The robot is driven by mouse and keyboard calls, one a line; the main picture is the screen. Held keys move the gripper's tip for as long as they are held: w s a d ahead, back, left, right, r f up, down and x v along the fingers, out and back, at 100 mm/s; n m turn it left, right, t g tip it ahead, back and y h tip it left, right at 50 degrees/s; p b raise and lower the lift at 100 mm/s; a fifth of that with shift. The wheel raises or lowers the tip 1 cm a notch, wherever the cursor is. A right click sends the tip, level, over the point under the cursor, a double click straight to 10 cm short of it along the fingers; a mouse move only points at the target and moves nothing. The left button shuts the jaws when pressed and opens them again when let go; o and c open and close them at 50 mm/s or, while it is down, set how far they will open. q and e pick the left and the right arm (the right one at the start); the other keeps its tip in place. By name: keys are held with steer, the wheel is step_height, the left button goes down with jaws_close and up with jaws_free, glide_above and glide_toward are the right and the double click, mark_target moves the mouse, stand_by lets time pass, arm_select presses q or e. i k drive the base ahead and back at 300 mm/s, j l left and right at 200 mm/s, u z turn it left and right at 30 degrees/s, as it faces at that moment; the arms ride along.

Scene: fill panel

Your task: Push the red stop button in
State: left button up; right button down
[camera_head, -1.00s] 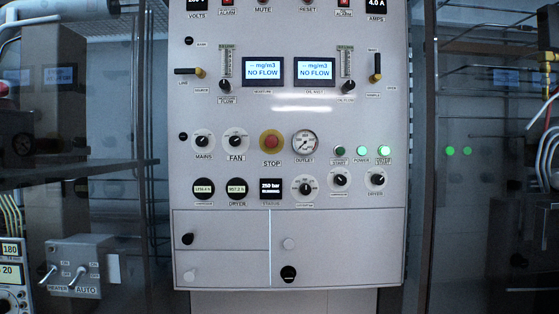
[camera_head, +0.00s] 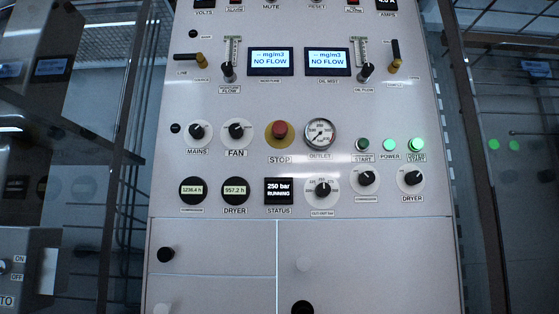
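The red stop button (camera_head: 280,130) is a round mushroom head on a yellow ring, in the middle of the light grey panel (camera_head: 340,255). The label STOP is below it. The head stands out from the panel face. The status display (camera_head: 279,191) below it reads 250 bar RUNNING. Neither of my grippers is in view, and nothing touches the button.
The fan knob (camera_head: 237,132) is left of the button and the outlet gauge (camera_head: 320,133) is right of it. Green lamps (camera_head: 417,145) glow further right. Two NO FLOW displays (camera_head: 270,61) are above. A toggle switch box (camera_head: 25,265) stands at the lower left.

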mark_target(280, 129)
steer(key=i, duration=0.5)
steer(key=k, duration=0.25)
steer(key=k+u, duration=0.2)
steer(key=u, duration=0.15)
steer(key=i+l+u, duration=0.1)
steer(key=i+u, duration=0.25)
steer(key=i+l+u, duration=0.1)
steer(key=u, duration=0.25)
